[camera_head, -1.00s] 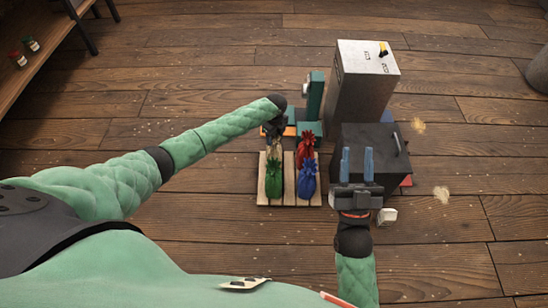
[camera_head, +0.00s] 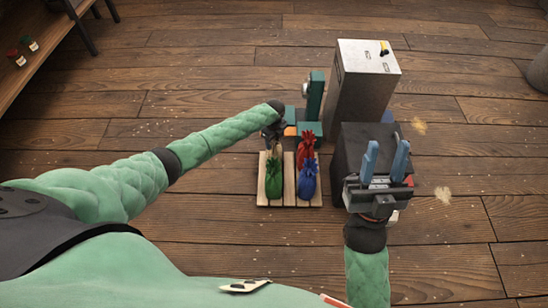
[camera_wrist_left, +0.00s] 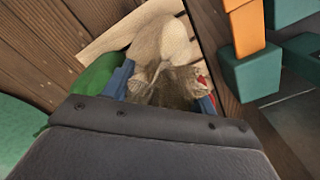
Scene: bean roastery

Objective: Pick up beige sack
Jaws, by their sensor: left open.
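The beige sack (camera_head: 276,158) stands at the back left of a wooden pallet (camera_head: 290,192), mostly hidden under my left gripper in the head view. In the left wrist view, the beige sack (camera_wrist_left: 165,42) shows its pale rounded body and tied neck. My left gripper (camera_head: 272,140) points down over it. Its blue fingers (camera_wrist_left: 162,92) are open, one on each side of the sack's gathered top; I cannot tell whether they touch it. My right gripper (camera_head: 386,160) is open and empty, over the dark box at the right.
A green sack (camera_head: 273,190), a red sack (camera_head: 306,148) and a blue sack (camera_head: 308,184) crowd the pallet. Behind it is a teal machine (camera_head: 315,98). A tall grey cabinet (camera_head: 362,85) and a dark box (camera_head: 360,140) stand right. The floor left of the pallet is clear.

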